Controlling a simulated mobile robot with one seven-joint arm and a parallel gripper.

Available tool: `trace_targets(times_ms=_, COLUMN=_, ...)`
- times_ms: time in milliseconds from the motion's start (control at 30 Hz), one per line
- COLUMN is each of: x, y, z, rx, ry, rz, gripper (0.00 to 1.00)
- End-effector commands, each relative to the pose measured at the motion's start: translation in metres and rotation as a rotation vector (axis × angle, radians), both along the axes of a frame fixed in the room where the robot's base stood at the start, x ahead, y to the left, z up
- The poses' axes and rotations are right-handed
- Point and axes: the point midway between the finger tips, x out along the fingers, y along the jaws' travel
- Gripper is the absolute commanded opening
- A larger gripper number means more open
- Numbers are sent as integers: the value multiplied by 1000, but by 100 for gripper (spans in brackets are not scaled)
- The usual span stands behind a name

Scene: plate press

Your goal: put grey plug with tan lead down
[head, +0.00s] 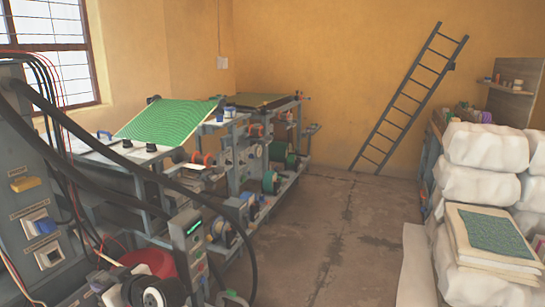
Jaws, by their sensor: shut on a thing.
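My gripper does not show in the head view. I cannot make out the grey plug. A thin tan lead (12,272) runs down the lower left edge in front of a grey cabinet (14,222), and I cannot see what its ends join. The cabinet carries a white socket with a blue part (46,226) in it, another white socket (48,256) below it, and a yellow part (25,184) above.
Thick black cables (75,132) arch from the cabinet past a control box with a green display (192,227). A red tub (150,262) stands low behind. A press bench with a green plate (165,120) lies beyond. Bare floor (335,225) separates it from white sacks (485,150) at right.

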Motion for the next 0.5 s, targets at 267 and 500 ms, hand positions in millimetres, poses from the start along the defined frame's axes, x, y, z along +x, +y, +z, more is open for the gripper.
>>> trace_targets(times_ms=267, x=45, y=-45, z=-45, rx=-2, ry=6, rz=-171, gripper=9)
trace_targets(times_ms=500, x=92, y=-122, z=-115, rx=-3, ry=7, rz=-417, gripper=9)
